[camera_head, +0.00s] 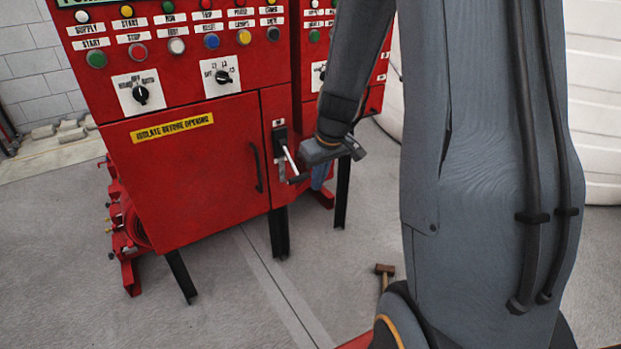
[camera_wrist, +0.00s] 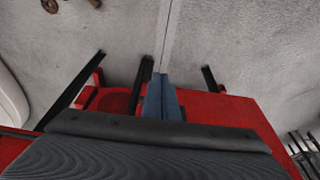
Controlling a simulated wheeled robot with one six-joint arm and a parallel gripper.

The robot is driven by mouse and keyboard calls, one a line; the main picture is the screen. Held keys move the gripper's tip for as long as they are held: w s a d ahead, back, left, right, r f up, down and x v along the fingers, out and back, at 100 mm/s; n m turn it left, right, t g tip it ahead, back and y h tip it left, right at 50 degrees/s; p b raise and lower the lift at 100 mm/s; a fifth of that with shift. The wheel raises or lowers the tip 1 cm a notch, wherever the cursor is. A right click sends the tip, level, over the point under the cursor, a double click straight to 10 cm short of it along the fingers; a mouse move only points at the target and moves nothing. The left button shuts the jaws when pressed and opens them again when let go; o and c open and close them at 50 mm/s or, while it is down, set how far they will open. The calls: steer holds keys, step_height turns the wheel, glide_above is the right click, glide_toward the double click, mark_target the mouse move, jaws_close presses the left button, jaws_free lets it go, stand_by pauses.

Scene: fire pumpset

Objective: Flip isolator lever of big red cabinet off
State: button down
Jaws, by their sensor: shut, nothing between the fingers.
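The big red cabinet (camera_head: 195,165) stands left of centre in the head view. Its isolator lever (camera_head: 290,160) is a pale rod on a black mount, on the narrow right-hand panel. The rod slopes down and outward to a dark handle. My gripper (camera_head: 319,183) is just right of the handle, its blue fingers pointing down; I cannot tell whether they touch it. In the wrist view my gripper (camera_wrist: 162,80) shows its fingers together and empty. The lever is not visible there; red cabinet surfaces show below and right of the fingers.
A second red cabinet (camera_head: 312,60) stands right behind the first, partly hidden by my arm. Black legs (camera_head: 279,233) support the cabinets. A hammer-like tool (camera_head: 384,272) lies on the grey floor. A pale ribbed tank (camera_head: 592,110) is at the right. Floor in front is open.

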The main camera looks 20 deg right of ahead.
steer(key=s+r+b, duration=0.1)
steer(key=s, duration=0.5)
steer(key=shift+d, duration=0.45)
steer(key=shift+s+r, duration=0.1)
steer(key=s+a+r+m+g+p, duration=0.1)
steer(key=s+a+r+g+p, duration=0.1)
steer(key=s+a, duration=1)
step_height(320, 180, up, 2)
steer(key=shift+s+a+r+m+g+p, duration=0.2)
steer(key=shift+s+a+m+g+p, duration=0.3)
steer(key=shift+s, duration=0.7)
steer(key=shift+d, duration=0.1)
